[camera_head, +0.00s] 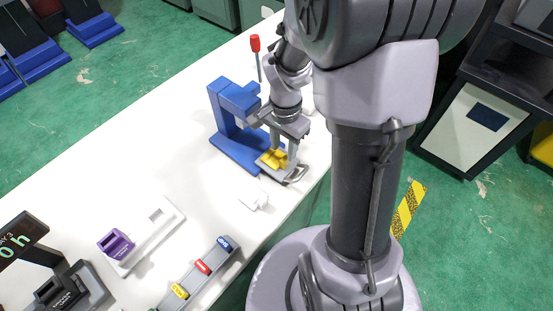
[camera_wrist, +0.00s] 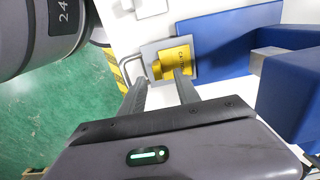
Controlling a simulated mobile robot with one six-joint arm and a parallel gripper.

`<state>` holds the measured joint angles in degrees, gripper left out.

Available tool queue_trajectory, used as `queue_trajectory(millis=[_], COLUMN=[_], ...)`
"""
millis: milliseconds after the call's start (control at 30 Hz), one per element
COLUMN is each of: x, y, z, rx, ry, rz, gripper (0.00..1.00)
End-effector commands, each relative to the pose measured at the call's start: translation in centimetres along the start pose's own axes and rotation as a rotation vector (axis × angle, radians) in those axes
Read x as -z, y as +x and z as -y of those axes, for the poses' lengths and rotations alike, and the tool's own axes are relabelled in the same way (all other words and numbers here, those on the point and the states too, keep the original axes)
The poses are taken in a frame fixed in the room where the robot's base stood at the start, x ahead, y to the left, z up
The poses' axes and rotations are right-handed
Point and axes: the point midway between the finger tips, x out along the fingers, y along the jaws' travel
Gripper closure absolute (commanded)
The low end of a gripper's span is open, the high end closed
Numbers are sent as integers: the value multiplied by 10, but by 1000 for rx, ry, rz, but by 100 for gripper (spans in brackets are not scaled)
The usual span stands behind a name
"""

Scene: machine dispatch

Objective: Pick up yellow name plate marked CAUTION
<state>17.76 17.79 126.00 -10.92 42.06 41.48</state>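The yellow name plate (camera_head: 272,159) lies on a small grey plate at the foot of the blue press. In the wrist view the yellow plate (camera_wrist: 178,60) shows dark lettering, too small to read in full, and sits on the grey holder (camera_wrist: 150,49). My gripper (camera_head: 284,148) is just above the plate, pointing down at it. In the wrist view my gripper (camera_wrist: 160,77) has its two fingers apart. The right fingertip overlaps the yellow plate and the left one is over the holder's near edge. I cannot tell whether either touches.
The blue press (camera_head: 234,125) with a red-knobbed lever (camera_head: 255,44) stands close beside my gripper. A small white piece (camera_head: 253,199), a white tray (camera_head: 165,225) with a purple block (camera_head: 116,243), and a grey rack (camera_head: 212,264) with coloured plates lie nearer. White tabletop between them is clear.

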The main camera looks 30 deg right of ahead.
Motion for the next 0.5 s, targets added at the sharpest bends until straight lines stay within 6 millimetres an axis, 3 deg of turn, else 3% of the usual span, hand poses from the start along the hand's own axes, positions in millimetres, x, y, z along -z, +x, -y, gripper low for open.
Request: queue_trajectory(millis=[233, 467, 500], x=[-1, 0, 0], y=[48, 49, 49], z=[-5, -5, -5], rx=[-2, 0, 0], ry=[1, -1, -1], rz=[2, 0, 0], gripper=[61, 61, 69])
